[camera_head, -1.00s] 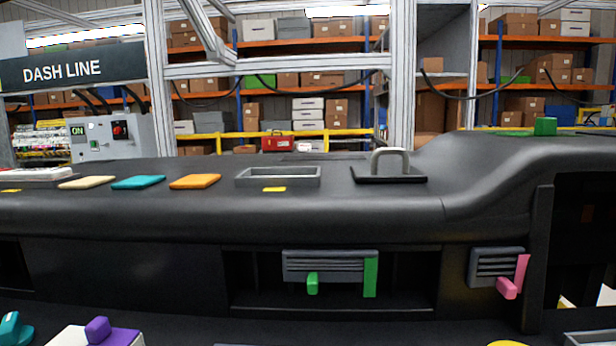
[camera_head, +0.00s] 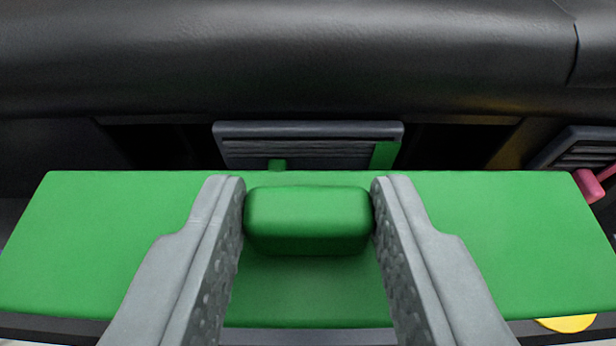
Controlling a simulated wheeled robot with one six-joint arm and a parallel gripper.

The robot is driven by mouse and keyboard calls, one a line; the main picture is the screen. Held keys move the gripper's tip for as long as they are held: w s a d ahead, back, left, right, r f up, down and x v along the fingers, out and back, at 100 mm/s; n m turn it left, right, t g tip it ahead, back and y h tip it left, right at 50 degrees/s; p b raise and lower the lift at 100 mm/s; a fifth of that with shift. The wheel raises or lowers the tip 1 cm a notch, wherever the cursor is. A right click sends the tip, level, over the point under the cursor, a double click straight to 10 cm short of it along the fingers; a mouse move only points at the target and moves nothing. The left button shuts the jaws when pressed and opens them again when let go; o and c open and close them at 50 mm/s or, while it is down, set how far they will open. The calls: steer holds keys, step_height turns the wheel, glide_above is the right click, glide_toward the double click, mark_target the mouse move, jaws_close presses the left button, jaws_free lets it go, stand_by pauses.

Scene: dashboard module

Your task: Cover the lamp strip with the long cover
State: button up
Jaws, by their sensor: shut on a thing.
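A long flat green cover (camera_head: 110,240) spans nearly the whole width of the camera view. A rounded green grip block (camera_head: 308,220) stands up from its middle. My gripper (camera_head: 308,212) is shut on this block, one grey finger on each side. The cover is held in front of the dashboard and lies nearly level. Beyond its far edge is a dark grey vent (camera_head: 300,145) with a green tab and a green strip at its right. I cannot make out the lamp strip in this view. The cover and my fingers hide what lies below.
The black dashboard (camera_head: 300,60) fills the top of the view. A second vent (camera_head: 580,150) with a pink tab (camera_head: 590,186) is at the right, close to the cover's far right corner. A yellow round piece (camera_head: 567,323) shows below the cover at lower right.

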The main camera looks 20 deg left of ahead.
mark_target(308, 316)
steer(key=shift+s, duration=0.15)
steer(key=shift+f, duration=3.7)
steer(key=shift+f, duration=0.7)
steer(key=o, duration=1.1)
steer(key=v, duration=1.7)
steer(key=shift+s+d+r, duration=0.1)
steer(key=shift+s+d, duration=0.05)
steer(key=shift+s, duration=0.1)
